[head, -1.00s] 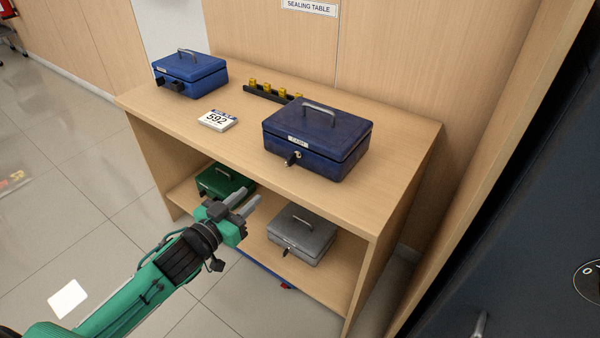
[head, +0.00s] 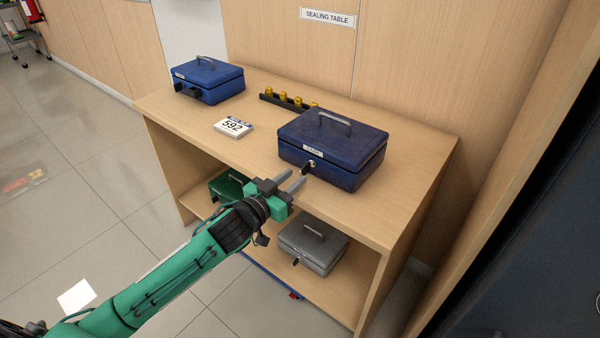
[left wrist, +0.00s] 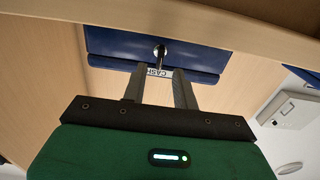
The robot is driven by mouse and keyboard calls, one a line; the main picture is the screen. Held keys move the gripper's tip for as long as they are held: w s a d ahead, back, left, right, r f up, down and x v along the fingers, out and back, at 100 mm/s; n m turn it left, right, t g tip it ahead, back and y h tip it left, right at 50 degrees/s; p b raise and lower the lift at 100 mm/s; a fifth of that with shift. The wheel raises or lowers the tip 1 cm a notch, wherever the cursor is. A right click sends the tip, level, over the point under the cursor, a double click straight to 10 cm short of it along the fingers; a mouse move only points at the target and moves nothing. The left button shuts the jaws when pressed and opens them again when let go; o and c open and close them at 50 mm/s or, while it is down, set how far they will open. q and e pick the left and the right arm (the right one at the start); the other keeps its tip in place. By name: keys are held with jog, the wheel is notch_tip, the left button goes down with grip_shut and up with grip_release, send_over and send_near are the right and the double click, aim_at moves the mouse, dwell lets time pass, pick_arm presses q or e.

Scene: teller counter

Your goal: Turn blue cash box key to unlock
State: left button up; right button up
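A large dark blue cash box (head: 333,150) with a grey handle and a CASH label sits closed on the right of the table. A key with a black head (head: 308,168) is in the lock on its front. My left gripper (head: 292,181) is open, its two fingers pointing at the key from just in front, apart from it. In the left wrist view the box (left wrist: 120,44) lies beyond the fingers, and the key (left wrist: 159,54) shows between them, past the fingertips. A smaller blue cash box (head: 208,80) stands at the table's back left. My right gripper is out of view.
The wooden table (head: 190,120) also bears a 592 card block (head: 233,127) and a black rack with yellow pieces (head: 288,101). A green box (head: 228,186) and a grey box (head: 313,246) stand on the lower shelf. A dark cabinet is at right.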

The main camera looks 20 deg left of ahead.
aim_at(302, 171)
pick_arm(q)
jog(key=shift+x, duration=1.8)
grip_shut()
